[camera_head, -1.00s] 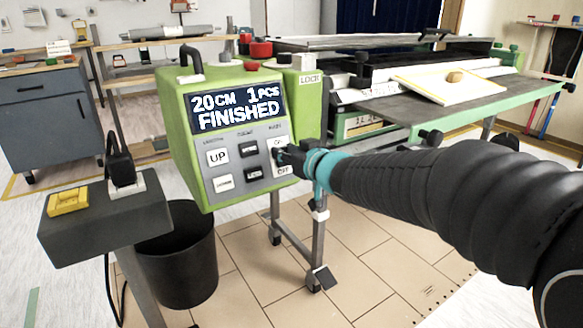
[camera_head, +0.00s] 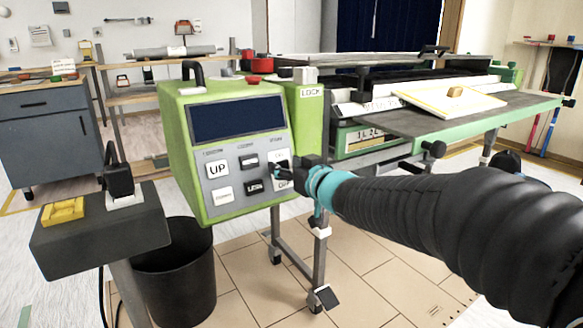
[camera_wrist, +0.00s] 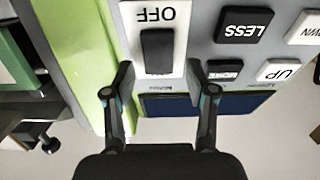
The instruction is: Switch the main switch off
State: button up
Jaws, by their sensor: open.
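The main switch is a black rocker on a white plate (camera_wrist: 158,50) marked OFF, on the front panel of the green control box (camera_head: 180,130). In the wrist view the plate is upside down, and the rocker lies between and just beyond my fingertips. My gripper (camera_wrist: 160,92) is open, its two fingers on either side of the plate, with nothing held. Whether a fingertip touches the panel I cannot tell. In the head view my gripper (camera_head: 285,174) covers part of the switch plate (camera_head: 281,156). The box's display (camera_head: 237,119) is dark and blank.
The UP button (camera_head: 217,170) and LESS button (camera_head: 254,186) sit left of the switch. A grey stand with a power plug (camera_head: 119,180) and a black bin (camera_head: 176,270) are at the left. The green-edged machine table (camera_head: 470,125) extends to the right.

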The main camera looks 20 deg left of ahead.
jog(key=v, duration=1.2)
